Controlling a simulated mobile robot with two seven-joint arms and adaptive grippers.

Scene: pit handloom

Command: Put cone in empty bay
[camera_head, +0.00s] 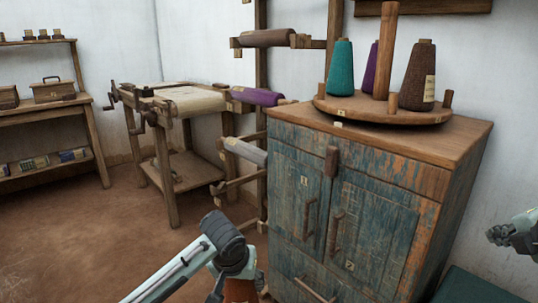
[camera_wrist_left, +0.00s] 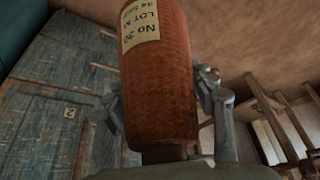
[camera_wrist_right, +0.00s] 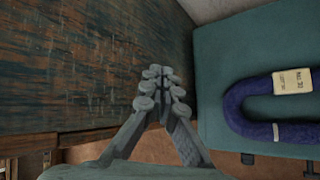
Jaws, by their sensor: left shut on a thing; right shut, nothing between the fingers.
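My left gripper (camera_head: 232,285) is shut on a rust-orange cone (camera_wrist_left: 160,85) with a cream label. In the head view, only part of this cone (camera_head: 240,291) shows at the bottom edge, in front of the cabinet. A round wooden stand (camera_head: 352,110) with a central post sits on the cabinet top. It carries a teal cone (camera_head: 340,68), a purple cone (camera_head: 370,68) partly behind the post, and a brown cone (camera_head: 417,75). Bare short pegs (camera_head: 393,102) show at its front and right (camera_head: 448,98). My right gripper (camera_head: 515,235) is shut and empty, right of the cabinet.
The worn blue cabinet (camera_head: 365,235) has wooden handles and numbered doors. A teal surface (camera_wrist_right: 225,70) with a dark blue looped bundle (camera_wrist_right: 245,110) lies near my right gripper. A rack with yarn rolls (camera_head: 258,97) stands behind left. The floor at left is open.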

